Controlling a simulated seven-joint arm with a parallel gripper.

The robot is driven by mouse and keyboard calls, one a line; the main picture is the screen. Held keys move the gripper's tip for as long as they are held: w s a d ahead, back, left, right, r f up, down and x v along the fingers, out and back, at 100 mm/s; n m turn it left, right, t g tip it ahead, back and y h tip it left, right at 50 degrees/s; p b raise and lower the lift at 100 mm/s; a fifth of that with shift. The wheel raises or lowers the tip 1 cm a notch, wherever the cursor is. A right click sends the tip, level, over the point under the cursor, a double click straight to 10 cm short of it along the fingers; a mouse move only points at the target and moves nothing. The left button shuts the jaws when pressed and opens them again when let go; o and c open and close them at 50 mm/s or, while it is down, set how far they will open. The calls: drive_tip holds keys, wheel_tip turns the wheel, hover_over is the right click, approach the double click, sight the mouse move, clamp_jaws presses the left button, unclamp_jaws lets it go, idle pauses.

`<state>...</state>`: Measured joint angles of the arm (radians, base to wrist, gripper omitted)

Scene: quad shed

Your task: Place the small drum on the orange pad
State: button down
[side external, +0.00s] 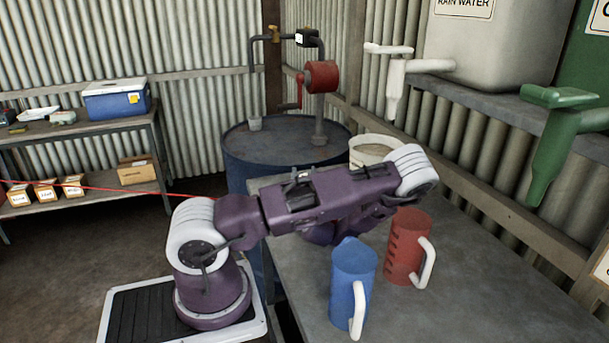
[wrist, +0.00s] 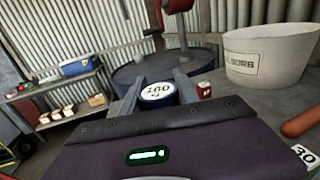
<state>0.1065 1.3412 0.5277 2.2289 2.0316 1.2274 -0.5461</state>
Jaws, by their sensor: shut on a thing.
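In the wrist view my gripper (wrist: 159,82) is shut on a small drum (wrist: 158,93), blue with a white top marked 160, one finger on each side of it. What lies beneath the drum is hidden. A small red can (wrist: 204,90) with a pale label stands just right of the right finger. I cannot make out the orange pad in either view.
A big blue drum (side external: 243,160) with a red hand pump (side external: 321,76) stands behind the bench. A white bucket (side external: 371,150), blue jug (side external: 352,285) and red jug (side external: 405,250) are on the grey bench (side external: 500,285). White (side external: 400,75) and green (side external: 560,140) taps overhang it.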

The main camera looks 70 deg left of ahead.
drive_tip(key=shift+f, duration=0.1)
drive_tip(key=c, duration=0.9)
unclamp_jaws()
